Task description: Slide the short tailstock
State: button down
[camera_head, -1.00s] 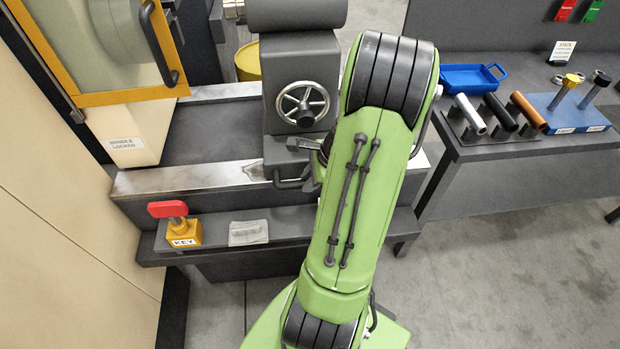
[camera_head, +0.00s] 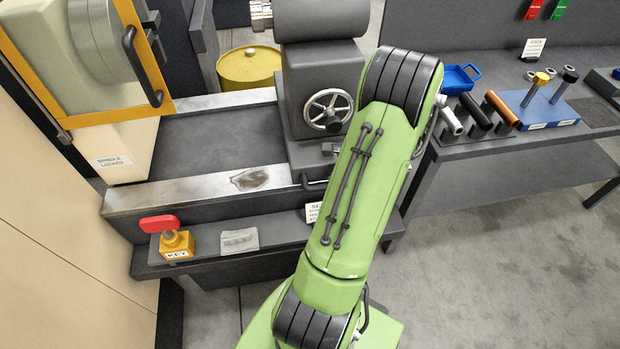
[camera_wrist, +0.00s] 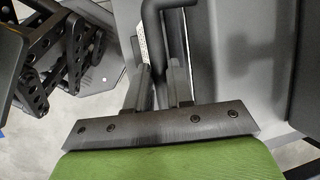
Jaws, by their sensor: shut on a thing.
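The tailstock (camera_head: 303,100) is a dark grey block with a chrome handwheel (camera_head: 329,112) and a thick grey barrel on top. It stands on the lathe bed (camera_head: 140,190), toward the bed's right end. A dark bent handle (camera_wrist: 152,20) shows in the wrist view, running down between the fingers of my gripper (camera_wrist: 160,88). It also shows low at the tailstock's front (camera_head: 313,186) in the head view. My gripper is shut on this handle, though the exact contact is hard to see. In the head view my green arm hides the gripper and the tailstock's lower right.
An orange-framed guard (camera_head: 85,110) stands left. A bench (camera_head: 480,165) with a blue tray (camera_head: 461,78) and several rods is right. The bed left of the tailstock is clear.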

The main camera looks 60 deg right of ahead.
jog(key=s+d+p, duration=0.1)
jog(key=s+d, duration=0.1)
jog(key=s+d+p, duration=0.1)
jog(key=s+d, duration=0.1)
jog(key=s, duration=0.1)
jog(key=shift+s+d, duration=0.2)
jog(key=shift+d, duration=0.2)
jog(key=c, duration=1)
grip_release()
jog(key=shift+s, duration=0.15)
jog(key=p+v, duration=0.4)
jog(key=v, duration=1.1)
jog(key=shift+r, duration=0.4)
